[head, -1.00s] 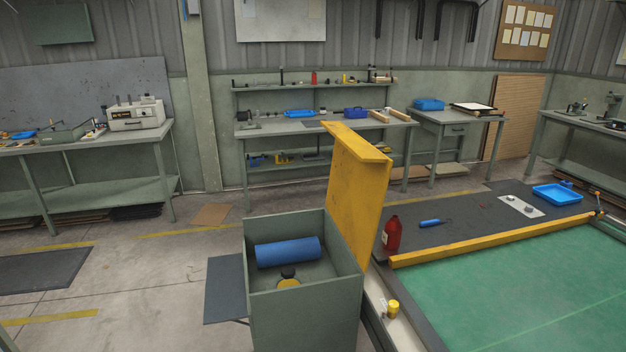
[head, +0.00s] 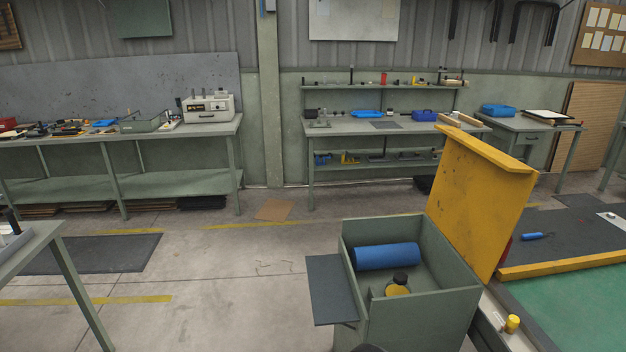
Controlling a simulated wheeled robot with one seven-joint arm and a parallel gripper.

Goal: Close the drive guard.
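The drive guard (head: 480,205) is a yellow panel with a bent lip along its top edge. It stands raised and tilted at the right side of a green open-topped box (head: 418,318). Inside the box lie a blue cylinder (head: 387,256) and a round yellow part with a black knob (head: 398,286). The box's top is uncovered. The guard's lower edge meets the box's right rim; the hinge itself is not clear. My gripper is not in view.
A dark side shelf (head: 331,290) juts from the box's left. A green table with a yellow rail (head: 560,266) lies to the right, with a yellow-capped item (head: 512,323) near its edge. A bench (head: 38,245) stands at left. The floor (head: 235,285) between is clear.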

